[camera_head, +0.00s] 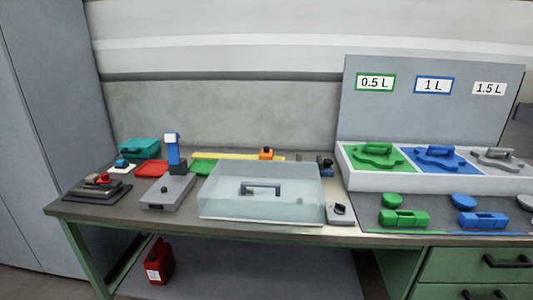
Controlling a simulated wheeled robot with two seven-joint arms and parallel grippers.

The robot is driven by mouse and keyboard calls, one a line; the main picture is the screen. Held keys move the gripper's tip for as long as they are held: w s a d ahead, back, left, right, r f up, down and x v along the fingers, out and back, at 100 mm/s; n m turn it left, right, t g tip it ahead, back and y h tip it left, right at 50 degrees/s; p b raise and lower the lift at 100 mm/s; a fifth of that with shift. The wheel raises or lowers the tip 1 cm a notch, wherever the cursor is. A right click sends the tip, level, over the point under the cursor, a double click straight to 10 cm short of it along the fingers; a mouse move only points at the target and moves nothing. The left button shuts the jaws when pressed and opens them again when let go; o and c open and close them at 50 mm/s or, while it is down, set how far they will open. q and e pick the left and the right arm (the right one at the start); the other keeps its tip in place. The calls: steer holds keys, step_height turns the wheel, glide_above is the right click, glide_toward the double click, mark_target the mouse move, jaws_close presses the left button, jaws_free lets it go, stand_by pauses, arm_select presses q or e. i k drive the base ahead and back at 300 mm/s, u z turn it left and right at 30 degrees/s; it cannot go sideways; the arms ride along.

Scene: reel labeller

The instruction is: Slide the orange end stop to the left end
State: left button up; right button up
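The orange end stop (267,153) sits toward the right end of a yellow rail (225,156) at the back of the workbench. It looks like a small orange block with a dark knob or mark. The rail runs left from it, and its left end is near the blue upright device. A clear box with a handle stands in front of the rail and may hide part of it. Neither of my grippers is in view.
The clear box (225,205) fills the bench middle. The blue upright device (173,155) on a grey base stands left of it. A teal case (139,148) and red tray (152,168) are at the back left. Green and blue parts sit in a white tray (385,182) at right.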

mark_target(265, 154)
steer(key=u, duration=0.15)
steer(key=i, duration=1.2)
steer(key=z, duration=0.3)
